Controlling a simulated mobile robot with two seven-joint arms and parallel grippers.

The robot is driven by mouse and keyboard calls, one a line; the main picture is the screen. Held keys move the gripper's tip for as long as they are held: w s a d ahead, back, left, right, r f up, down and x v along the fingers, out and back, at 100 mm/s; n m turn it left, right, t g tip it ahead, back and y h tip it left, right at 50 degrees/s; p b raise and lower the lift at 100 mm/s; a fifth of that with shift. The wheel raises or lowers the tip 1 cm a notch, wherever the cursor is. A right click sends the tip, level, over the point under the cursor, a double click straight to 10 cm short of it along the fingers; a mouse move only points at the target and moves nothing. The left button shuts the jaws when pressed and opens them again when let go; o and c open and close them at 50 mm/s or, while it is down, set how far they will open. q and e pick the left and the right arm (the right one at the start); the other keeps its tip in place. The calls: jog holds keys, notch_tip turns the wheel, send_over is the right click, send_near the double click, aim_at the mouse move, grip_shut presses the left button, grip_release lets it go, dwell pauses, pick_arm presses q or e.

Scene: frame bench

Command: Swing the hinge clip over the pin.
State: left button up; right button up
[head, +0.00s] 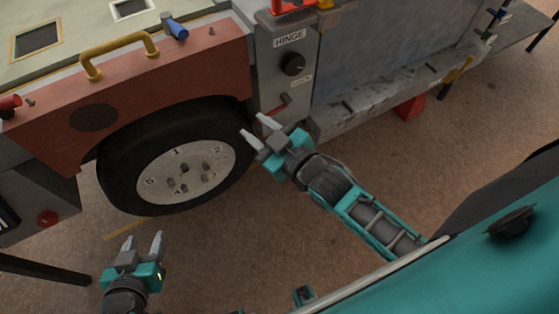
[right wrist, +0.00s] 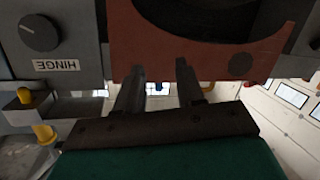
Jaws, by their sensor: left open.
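I cannot tell which part is the hinge clip or the pin. My right gripper (head: 258,129) is open and empty, in front of and below the panel, beside the wheel. Its two fingers show apart in its wrist view (right wrist: 160,85). My left gripper (head: 143,247) is open and empty at lower left, below the wheel.
A black wheel (head: 120,173) sits under a red fender (head: 190,73) with a yellow handle (head: 118,50). A grey ledge (head: 375,105) runs right of the panel, with a red block (head: 409,108) beneath. The brown floor (head: 215,255) between my grippers is clear.

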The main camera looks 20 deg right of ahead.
jog(key=s+d+f+m+g+h, duration=0.1)
jog(key=s+d+f+m+g, duration=0.1)
jog(key=s+f, duration=0.3)
jog(key=shift+s+d+f+h, duration=0.15)
jog(key=shift+d+f+h, duration=0.15)
jog(key=shift+f, duration=0.15)
jog(key=s+d+f+m+g+h, duration=0.1)
jog(key=s+d+f+m+g, duration=0.1)
jog(key=s+f, duration=0.2)
jog(key=shift+s+d, duration=0.25)
jog(key=shift+s, duration=0.25)
